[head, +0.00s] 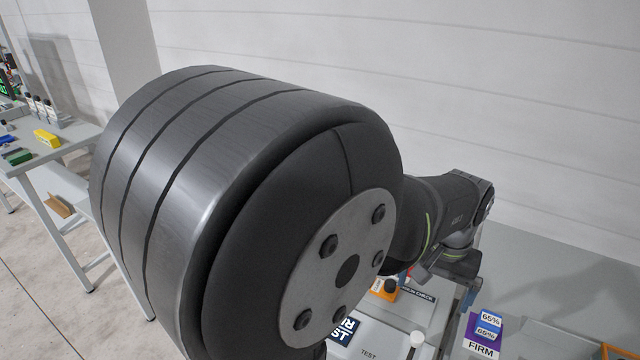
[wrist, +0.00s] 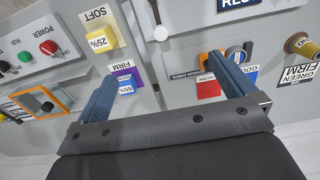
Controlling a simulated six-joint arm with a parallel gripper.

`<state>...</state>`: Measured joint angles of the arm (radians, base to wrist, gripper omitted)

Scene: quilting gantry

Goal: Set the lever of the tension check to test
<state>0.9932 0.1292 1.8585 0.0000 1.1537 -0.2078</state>
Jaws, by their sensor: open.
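In the wrist view a white round knob (wrist: 160,33) stands beside a dark slot in a grey panel. I take it for the lever of the tension check, though its setting is hard to tell. The white knob lies beyond the fingertips in the wrist view.
Red and blue labels (wrist: 208,88) lie by the right finger. A panel with a red knob (wrist: 48,47) and an orange-framed box (wrist: 42,101) are further left.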

